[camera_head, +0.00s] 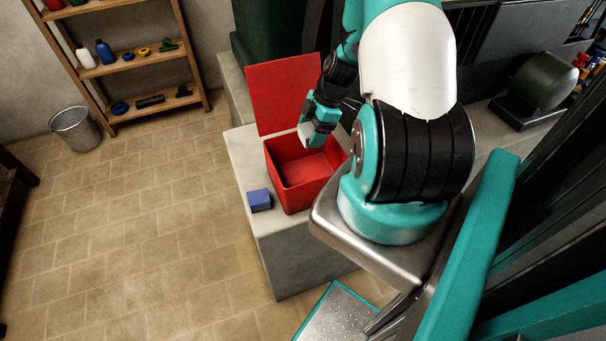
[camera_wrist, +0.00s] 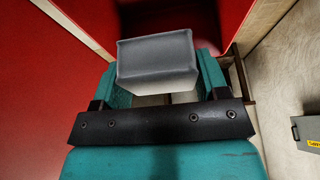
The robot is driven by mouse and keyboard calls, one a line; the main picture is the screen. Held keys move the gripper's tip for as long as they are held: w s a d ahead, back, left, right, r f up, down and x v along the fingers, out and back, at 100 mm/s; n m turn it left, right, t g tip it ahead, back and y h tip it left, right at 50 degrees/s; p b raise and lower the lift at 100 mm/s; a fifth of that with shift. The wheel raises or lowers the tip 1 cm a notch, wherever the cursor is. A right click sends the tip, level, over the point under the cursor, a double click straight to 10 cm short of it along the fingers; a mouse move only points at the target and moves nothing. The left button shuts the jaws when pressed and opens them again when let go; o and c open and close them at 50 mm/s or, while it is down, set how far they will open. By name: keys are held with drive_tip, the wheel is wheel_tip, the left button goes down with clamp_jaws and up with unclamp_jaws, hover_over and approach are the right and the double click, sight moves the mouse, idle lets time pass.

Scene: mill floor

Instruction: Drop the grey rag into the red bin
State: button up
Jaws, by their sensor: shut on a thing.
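The grey rag (camera_wrist: 156,60) is a small block-shaped grey piece held between the fingers of my gripper (camera_wrist: 165,85) in the wrist view. In the head view the rag (camera_head: 306,132) shows as a pale grey patch at my gripper (camera_head: 315,133), which is shut on it. The red bin (camera_head: 299,201) stands on a pale stone block with its lid (camera_head: 283,92) raised at the back.
A blue block (camera_head: 259,200) lies on the stone block (camera_head: 284,262), left of the bin. A wooden shelf (camera_head: 150,111) with bottles and small parts stands at the back left, beside a metal bucket (camera_head: 75,129). The tiled floor at left is clear.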

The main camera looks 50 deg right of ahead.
drive_tip(key=o, duration=1)
drive_tip(key=shift+r, duration=0.1)
drive_tip(key=b+v, duration=0.2)
drive_tip(key=v, duration=1.5)
drive_tip(key=shift+r, duration=0.2)
drive_tip(key=w+a+r+m+g, duration=0.1)
drive_tip(key=w+a+r, duration=0.2)
drive_tip(key=a, duration=0.8)
drive_tip(key=w+a+r+m, duration=0.1)
drive_tip(key=w+a+r, duration=0.25)
drive_tip(key=a, duration=0.65)
drive_tip(key=s+a+r+m, duration=0.1)
drive_tip(key=s+a, duration=0.3)
drive_tip(key=a, duration=0.2)
drive_tip(key=s+a+r+g, duration=0.1)
drive_tip(key=s+a, duration=0.3)
drive_tip(key=a, duration=0.3)
drive_tip(key=s+a+r+m, duration=0.1)
drive_tip(key=s+a+r, duration=0.1)
drive_tip(key=s+a, duration=0.3)
drive_tip(key=shift+a+m, duration=0.3)
drive_tip(key=shift+a, duration=0.65)
